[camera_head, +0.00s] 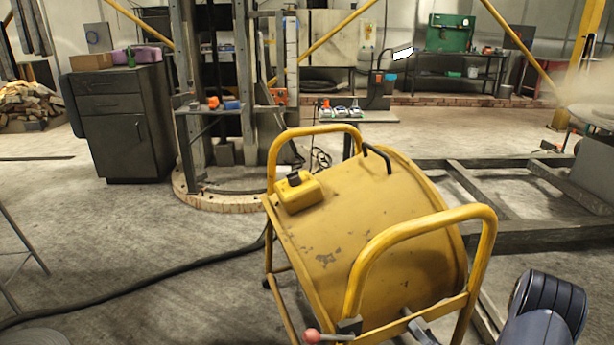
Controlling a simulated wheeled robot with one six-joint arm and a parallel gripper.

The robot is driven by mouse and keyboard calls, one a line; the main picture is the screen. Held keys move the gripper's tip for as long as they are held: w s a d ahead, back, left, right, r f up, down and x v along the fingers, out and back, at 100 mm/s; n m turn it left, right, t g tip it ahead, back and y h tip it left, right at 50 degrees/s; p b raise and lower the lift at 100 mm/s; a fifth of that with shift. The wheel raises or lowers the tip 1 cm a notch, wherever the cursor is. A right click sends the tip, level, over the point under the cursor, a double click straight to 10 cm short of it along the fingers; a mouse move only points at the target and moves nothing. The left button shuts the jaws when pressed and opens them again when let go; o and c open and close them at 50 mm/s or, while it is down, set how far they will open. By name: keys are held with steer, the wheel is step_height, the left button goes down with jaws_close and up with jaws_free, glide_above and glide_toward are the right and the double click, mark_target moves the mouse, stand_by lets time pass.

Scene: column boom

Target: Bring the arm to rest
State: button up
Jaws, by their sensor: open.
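A dark, ribbed rounded part with a grey-blue section, which looks like a link of my arm (545,310), shows at the bottom right corner. It is just right of the yellow drum's frame; I cannot tell the gap between them. My gripper is not in view, so its jaws and anything near them are hidden.
A worn yellow drum (345,225) in a tubular frame fills the centre foreground. A black cable (140,285) runs left across the floor. A dark cabinet (125,120) stands at left, a column on a round base (215,200) behind, and metal floor rails (530,235) at right.

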steer(key=n+b, duration=0.3)
steer(key=n, duration=0.7)
steer(key=shift+a+t, duration=0.15)
steer(key=shift+t, duration=0.15)
steer(key=shift+s+r, duration=0.1)
